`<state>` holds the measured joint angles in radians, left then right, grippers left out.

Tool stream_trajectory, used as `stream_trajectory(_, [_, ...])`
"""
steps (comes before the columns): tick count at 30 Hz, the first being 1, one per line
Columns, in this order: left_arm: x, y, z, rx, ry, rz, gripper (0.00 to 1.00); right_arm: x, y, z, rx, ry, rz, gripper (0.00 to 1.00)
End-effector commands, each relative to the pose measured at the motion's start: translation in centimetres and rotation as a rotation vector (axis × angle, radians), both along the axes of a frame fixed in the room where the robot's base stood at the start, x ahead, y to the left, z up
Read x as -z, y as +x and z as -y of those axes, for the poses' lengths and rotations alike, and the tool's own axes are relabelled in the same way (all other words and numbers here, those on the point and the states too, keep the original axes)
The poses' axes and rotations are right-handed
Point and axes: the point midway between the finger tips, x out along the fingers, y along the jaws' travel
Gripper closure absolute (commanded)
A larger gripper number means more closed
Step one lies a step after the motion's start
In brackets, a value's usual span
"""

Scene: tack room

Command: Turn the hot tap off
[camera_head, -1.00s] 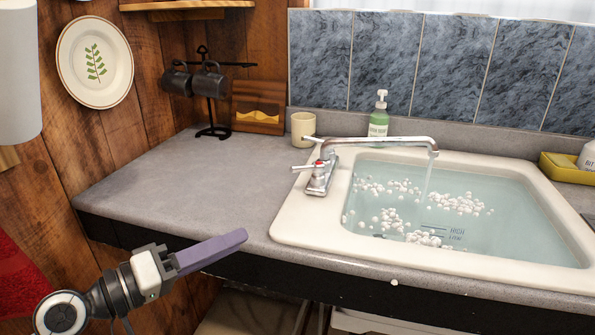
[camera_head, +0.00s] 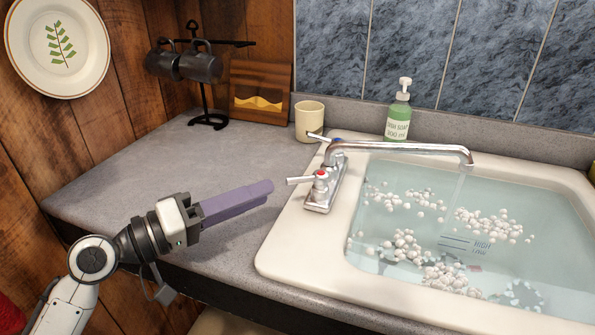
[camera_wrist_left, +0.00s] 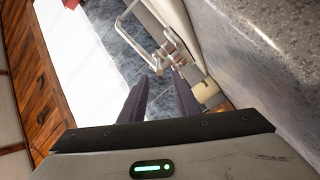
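The chrome tap (camera_head: 400,149) stands on the left rim of the white sink (camera_head: 300,240), its spout reaching right over the water. A faint thin stream hangs below the spout. The hot tap (camera_head: 319,178) has a red-marked top, and its lever points left. The cold tap (camera_head: 336,141), marked blue, is behind it. My left gripper (camera_head: 270,187) has purple fingers pointing right, with the tips just short of the hot lever's end in the head view. The left wrist view shows the fingers apart and nothing between them (camera_wrist_left: 162,80), with the tap (camera_wrist_left: 168,48) beyond. My right gripper is out of view.
A cream cup (camera_head: 309,122) and a green soap bottle (camera_head: 398,115) stand behind the tap. Dark mugs (camera_head: 200,65) hang on a stand at the back left. White foam floats on the water (camera_head: 410,215). The grey counter (camera_head: 150,170) left of the sink is clear.

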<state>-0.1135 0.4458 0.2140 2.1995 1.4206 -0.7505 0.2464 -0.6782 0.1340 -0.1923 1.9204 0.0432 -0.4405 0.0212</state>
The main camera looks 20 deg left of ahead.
Motion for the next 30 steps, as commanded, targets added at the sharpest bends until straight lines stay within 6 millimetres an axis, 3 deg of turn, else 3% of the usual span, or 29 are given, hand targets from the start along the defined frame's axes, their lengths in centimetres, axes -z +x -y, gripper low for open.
stream_trajectory(12, [-0.3, 5.7, 4.5, -0.001, -0.003, 0.002, 0.71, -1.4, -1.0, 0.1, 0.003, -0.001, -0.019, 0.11])
stream_trajectory(25, [0.0, 6.6, 5.3, -0.001, 0.001, 0.000, 0.71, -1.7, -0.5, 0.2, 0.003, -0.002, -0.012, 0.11])
stream_trajectory(26, [0.0, 6.6, 5.3, -0.001, 0.001, 0.000, 0.73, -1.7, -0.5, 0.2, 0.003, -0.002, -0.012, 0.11])
stream_trajectory(30, [0.0, 6.6, 5.2, -0.001, 0.001, 0.000, 0.96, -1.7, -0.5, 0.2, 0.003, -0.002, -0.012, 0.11])
